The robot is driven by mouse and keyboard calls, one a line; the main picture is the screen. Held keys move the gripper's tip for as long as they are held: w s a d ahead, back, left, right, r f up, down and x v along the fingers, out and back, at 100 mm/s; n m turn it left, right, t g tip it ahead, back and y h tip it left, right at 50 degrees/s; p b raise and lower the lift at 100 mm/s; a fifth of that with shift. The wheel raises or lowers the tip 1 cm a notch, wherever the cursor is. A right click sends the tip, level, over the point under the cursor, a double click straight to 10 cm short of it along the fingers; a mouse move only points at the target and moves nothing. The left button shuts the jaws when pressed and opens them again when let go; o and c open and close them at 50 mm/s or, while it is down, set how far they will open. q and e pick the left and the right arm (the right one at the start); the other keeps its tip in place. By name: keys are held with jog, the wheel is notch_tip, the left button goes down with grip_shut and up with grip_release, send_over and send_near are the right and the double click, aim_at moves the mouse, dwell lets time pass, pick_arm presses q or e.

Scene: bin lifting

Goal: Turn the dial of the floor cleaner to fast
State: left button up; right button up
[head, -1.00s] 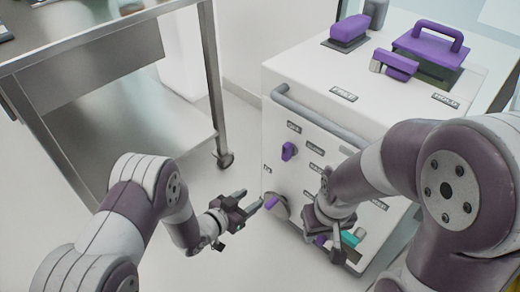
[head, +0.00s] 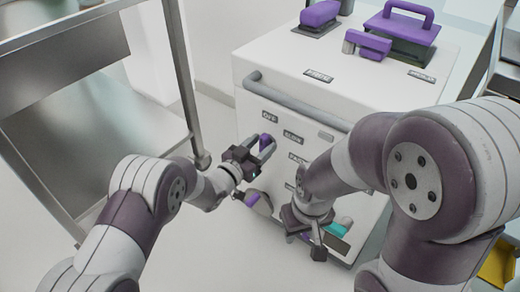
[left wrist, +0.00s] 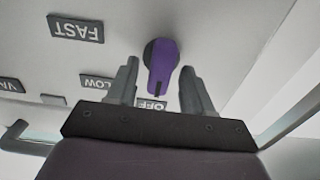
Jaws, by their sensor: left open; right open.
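The floor cleaner (head: 290,68) is a white box machine with purple parts on top and a labelled front panel. Its purple dial (head: 265,141) sits on the upper left of that panel. In the left wrist view, the purple dial (left wrist: 162,66) lies just beyond and between my open fingertips, its tapered end towards the OFF label (left wrist: 151,104). My left gripper (head: 262,153) is open at the dial; contact is not clear. My right gripper (head: 312,232) is open before the panel's lower part.
A grey handle bar (head: 298,104) runs across the panel's top edge. A second purple knob (head: 252,198) and a teal part (head: 338,229) are lower down. A metal table (head: 172,70) stands at left. A yellow object (head: 497,265) lies at lower right.

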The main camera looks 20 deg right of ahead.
pick_arm(q)
grip_shut()
jog(key=m, duration=0.4)
jog(key=shift+s+d+m, duration=0.1)
jog(key=shift+s+m, duration=0.05)
jog(key=shift+m, duration=0.15)
jog(key=m, duration=0.5)
jog(key=shift+s+d+f+b, duration=0.1)
jog(key=shift+s+f+b, duration=0.1)
jog(key=shift+b, duration=0.1)
jog(key=m+b, duration=0.1)
jog(key=m, duration=0.2)
jog(key=m+b, duration=0.1)
jog(key=m, duration=0.2)
jog(key=f+m, duration=0.1)
jog(key=m, duration=0.3)
jog(key=shift+d+b, duration=0.1)
jog(key=shift+b, duration=0.3)
jog(key=shift+m, duration=0.3)
